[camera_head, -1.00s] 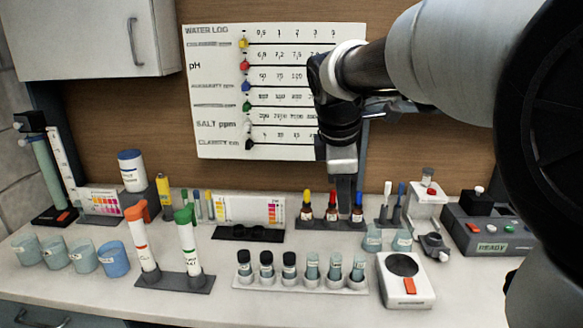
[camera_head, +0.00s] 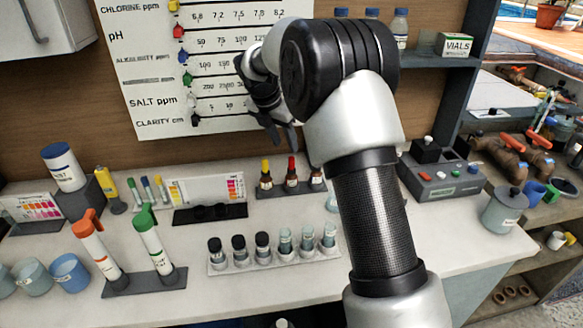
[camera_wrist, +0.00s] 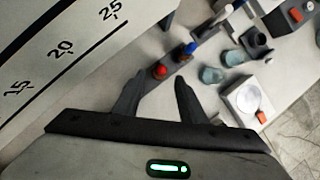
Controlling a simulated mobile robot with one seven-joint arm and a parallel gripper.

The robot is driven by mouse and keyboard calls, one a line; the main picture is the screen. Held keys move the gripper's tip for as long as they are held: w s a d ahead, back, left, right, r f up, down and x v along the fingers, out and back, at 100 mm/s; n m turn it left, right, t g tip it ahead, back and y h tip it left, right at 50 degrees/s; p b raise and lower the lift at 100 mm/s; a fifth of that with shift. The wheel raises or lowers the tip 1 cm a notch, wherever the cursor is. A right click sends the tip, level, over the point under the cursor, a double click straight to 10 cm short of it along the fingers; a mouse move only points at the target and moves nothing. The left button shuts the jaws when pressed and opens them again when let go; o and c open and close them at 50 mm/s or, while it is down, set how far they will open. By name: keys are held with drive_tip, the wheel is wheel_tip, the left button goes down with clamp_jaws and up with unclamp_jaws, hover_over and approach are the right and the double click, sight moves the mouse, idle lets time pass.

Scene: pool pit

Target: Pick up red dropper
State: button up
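The red dropper (camera_head: 291,172), a dark bottle with a red bulb, stands upright in a small dark rack (camera_head: 262,193) at the back of the counter. A yellow-topped dropper (camera_head: 265,172) stands to its left. A third bottle (camera_head: 317,180) stands to its right, its top hidden by my arm. My gripper (camera_head: 283,140) is above the rack, in front of the wall chart. In the wrist view my gripper (camera_wrist: 157,92) is open and empty. There the red bulb (camera_wrist: 160,71) shows beyond and between the fingertips, with a blue bulb (camera_wrist: 190,48) beside it.
A rack of several vials (camera_head: 270,262) stands in front on the white counter. Two capped tubes (camera_head: 150,244) stand at left. A grey device (camera_head: 440,175) is at right. The chart (camera_head: 150,90) is close behind my gripper.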

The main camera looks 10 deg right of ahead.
sight(292, 158)
drive_tip(key=x, duration=0.8)
drive_tip(key=shift+s+d+f, duration=0.1)
drive_tip(key=shift+d+f, duration=0.05)
drive_tip(key=shift+f, duration=0.15)
drive_tip(key=c, duration=0.7)
